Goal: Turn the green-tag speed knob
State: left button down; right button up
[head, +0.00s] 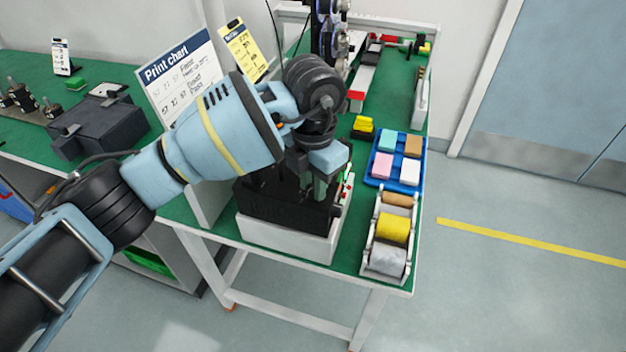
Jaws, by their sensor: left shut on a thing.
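The coder machine, a black body on a white base (282,240), stands at the front of the green-topped table. My left arm comes in from the left, and its gripper (320,192) points down over the machine's right part. The left gripper is shut on a knob at the machine's top. The knob is almost wholly hidden by the fingers and wrist, so its turn angle cannot be told. A small panel with red and green marks (346,188) shows just right of the gripper. My right gripper is not in view.
A blue tray (372,182) with several coloured blocks lies right of the machine. A holder with rolls, one a yellow roll (395,229), stands at the front right. A print chart (180,78) stands behind my arm. The floor on the right is clear.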

pick_arm(q)
jog(key=m, duration=0.5)
jog(key=m+b, duration=0.2)
jog(key=m, duration=0.4)
jog(key=shift+f, duration=0.15)
jog(key=m+b, duration=0.1)
jog(key=m, duration=0.3)
jog(key=m+b, duration=0.1)
jog(key=m, duration=0.2)
jog(key=shift+m+b, duration=0.35)
jog(key=shift+m, duration=0.05)
jog(key=m+b, duration=0.1)
jog(key=m, duration=0.1)
jog(key=shift+m, duration=1)
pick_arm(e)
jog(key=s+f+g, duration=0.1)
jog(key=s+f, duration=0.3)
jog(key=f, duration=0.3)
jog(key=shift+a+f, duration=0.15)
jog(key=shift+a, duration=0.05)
